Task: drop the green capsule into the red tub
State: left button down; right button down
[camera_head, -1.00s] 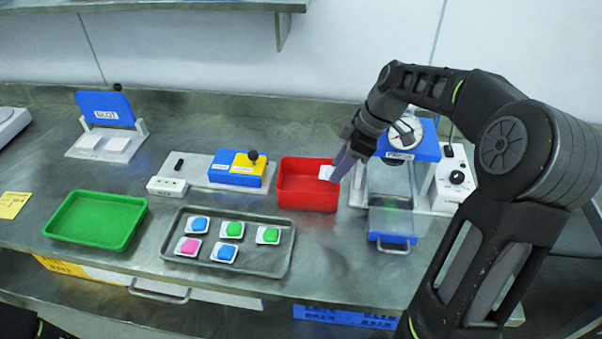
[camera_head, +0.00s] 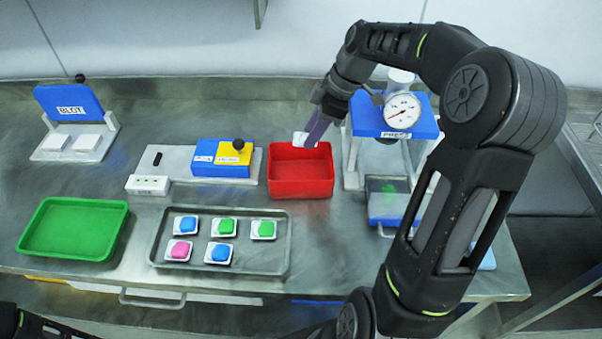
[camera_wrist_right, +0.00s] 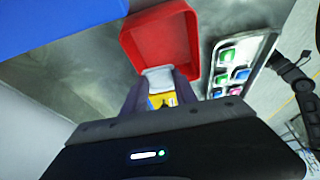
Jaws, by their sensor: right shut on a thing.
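The red tub (camera_head: 301,187) stands open in the middle of the counter, and it also shows in the right wrist view (camera_wrist_right: 190,28). My right gripper (camera_head: 310,134) is shut on a small white-backed piece (camera_head: 300,139), held above the tub's back rim. In the right wrist view the piece (camera_wrist_right: 158,78) shows pale between the fingers, against the tub's opening; its coloured side is hidden, so I cannot tell whether it is green. Two green capsules (camera_head: 225,226) (camera_head: 263,229) lie in the grey tray. My left gripper is not in view.
The grey tray (camera_head: 163,262) also holds blue and pink capsules. A green tray (camera_head: 72,230) lies at left. A blue and yellow block (camera_head: 222,158) stands left of the tub. A blue press with a gauge (camera_head: 401,110) stands close on the right.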

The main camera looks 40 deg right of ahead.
notch_tip(320, 180, down, 5)
jog(key=b, duration=0.2)
jog(key=shift+b, duration=0.3)
jog(key=c, duration=0.9)
grip_release()
jog(key=shift+r, duration=0.1)
jog(key=shift+b+v, duration=0.5)
jog(key=shift+v, duration=3.35)
jog(key=shift+s, duration=0.1)
